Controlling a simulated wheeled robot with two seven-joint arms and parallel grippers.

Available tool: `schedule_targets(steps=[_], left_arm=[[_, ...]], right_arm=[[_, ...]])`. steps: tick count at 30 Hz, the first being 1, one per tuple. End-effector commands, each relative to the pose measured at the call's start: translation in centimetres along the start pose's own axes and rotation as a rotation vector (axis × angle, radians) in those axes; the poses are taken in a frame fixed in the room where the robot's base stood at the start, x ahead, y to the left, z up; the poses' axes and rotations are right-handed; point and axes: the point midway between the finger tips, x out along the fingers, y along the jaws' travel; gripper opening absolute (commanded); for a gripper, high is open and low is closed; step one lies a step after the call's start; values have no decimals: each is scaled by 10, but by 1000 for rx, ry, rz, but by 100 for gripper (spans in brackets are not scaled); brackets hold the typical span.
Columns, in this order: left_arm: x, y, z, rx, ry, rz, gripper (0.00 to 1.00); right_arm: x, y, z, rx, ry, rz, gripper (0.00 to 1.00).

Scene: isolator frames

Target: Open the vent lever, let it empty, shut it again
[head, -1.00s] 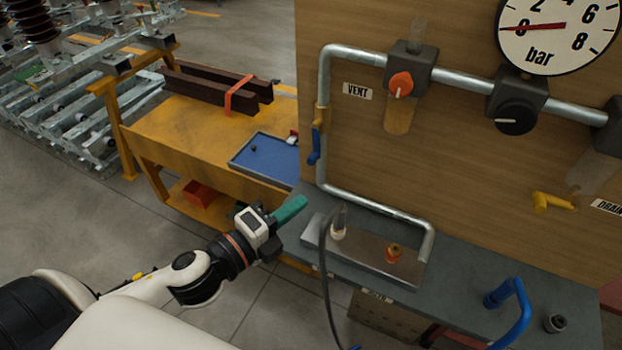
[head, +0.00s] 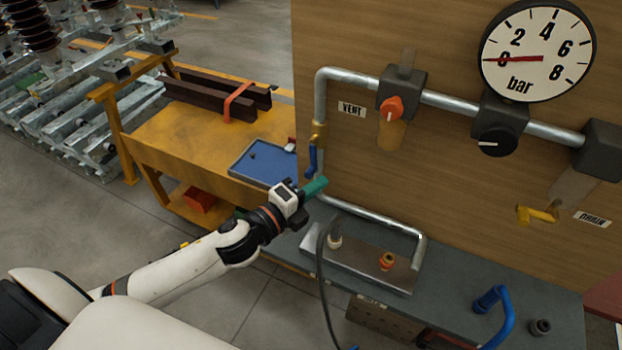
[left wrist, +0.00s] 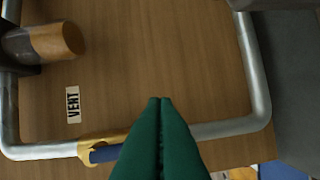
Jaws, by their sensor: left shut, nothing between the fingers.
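My right gripper is not in view.
The wooden panel (head: 450,160) carries an orange knob (head: 391,108), a black knob (head: 497,143) and a yellow drain lever (head: 537,214). A metal plate with fittings (head: 365,265) and a blue bent pipe (head: 497,310) are on the grey bench. A blue tray (head: 262,165) lies on the yellow table.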

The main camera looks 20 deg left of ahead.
Motion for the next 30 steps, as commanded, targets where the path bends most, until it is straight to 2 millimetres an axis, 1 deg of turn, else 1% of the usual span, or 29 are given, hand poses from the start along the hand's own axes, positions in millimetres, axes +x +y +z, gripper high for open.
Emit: schedule_targets(steps=[3, 14, 21, 24, 30], left_arm=[[-3, 0, -7, 0, 0, -1, 0], [-3, 0, -9, 1, 0, 0, 0], [-8, 1, -22, 88, 2, -32, 0], [-8, -2, -24, 95, 4, -33, 0], [-7, -1, -26, 97, 8, -31, 0]], right_arm=[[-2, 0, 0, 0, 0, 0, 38], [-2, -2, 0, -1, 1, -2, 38], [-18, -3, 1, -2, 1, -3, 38], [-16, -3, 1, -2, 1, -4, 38], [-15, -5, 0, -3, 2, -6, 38]])
